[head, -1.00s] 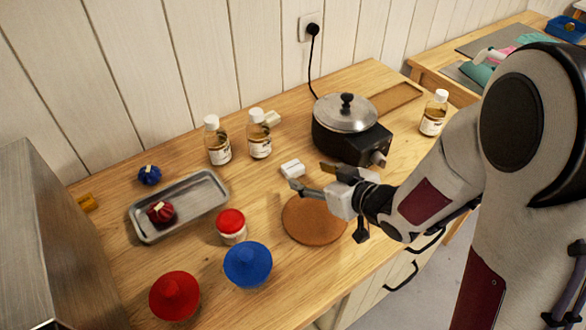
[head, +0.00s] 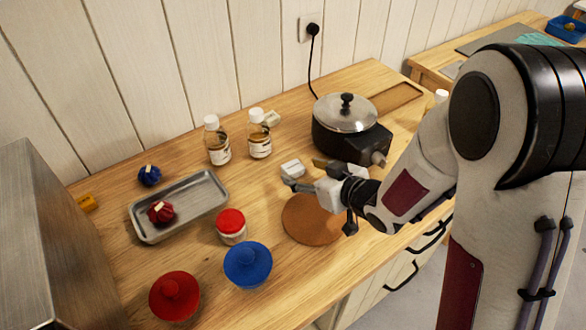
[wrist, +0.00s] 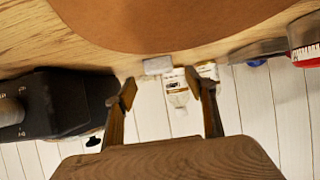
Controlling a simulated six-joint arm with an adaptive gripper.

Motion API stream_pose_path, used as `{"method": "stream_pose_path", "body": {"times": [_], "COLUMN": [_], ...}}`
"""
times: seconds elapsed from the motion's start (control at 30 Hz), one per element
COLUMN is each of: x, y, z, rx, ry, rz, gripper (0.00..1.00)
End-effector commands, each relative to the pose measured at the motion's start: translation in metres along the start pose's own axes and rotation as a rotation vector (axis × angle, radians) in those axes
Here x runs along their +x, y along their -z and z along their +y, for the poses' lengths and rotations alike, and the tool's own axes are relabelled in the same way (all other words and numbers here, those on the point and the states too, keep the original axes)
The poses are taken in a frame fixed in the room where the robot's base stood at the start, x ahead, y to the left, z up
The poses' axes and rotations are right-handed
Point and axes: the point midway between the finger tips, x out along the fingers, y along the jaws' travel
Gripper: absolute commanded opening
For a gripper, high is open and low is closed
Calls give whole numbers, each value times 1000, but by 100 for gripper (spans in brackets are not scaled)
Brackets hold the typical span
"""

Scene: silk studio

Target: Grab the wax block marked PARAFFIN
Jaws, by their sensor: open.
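A small white block (head: 292,169) lies on the table between the hotplate and the metal tray. It also shows in the wrist view (wrist: 158,65), just beyond the fingertips. A cream block (head: 271,118) lies at the back beside an amber bottle, and a yellow block (head: 86,203) lies at the far left. No lettering can be read on any block, so I cannot tell which says PARAFFIN. My gripper (head: 303,174) is open with nothing between its fingers, close to the white block on its near side. The fingers also show in the wrist view (wrist: 164,90).
A lidded pot (head: 345,115) stands on a black hotplate (head: 352,148) right behind my gripper. A cork mat (head: 308,222) lies below it. Amber bottles (head: 218,148) stand behind. A metal tray (head: 185,220), red-lidded jar (head: 231,226) and blue (head: 248,264) and red (head: 175,296) lidded pots are left.

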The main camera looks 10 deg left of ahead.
Motion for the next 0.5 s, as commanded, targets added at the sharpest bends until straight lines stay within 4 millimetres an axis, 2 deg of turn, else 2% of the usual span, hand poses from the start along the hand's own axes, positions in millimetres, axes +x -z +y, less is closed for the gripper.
{"method": "stream_pose_path", "body": {"times": [0.3,0.5], "x": [31,42], "y": [2,2], "z": [1,1], "rx": [0,-1], "ry": [2,1], "rz": [-2,-1], "gripper": [55,55]}}
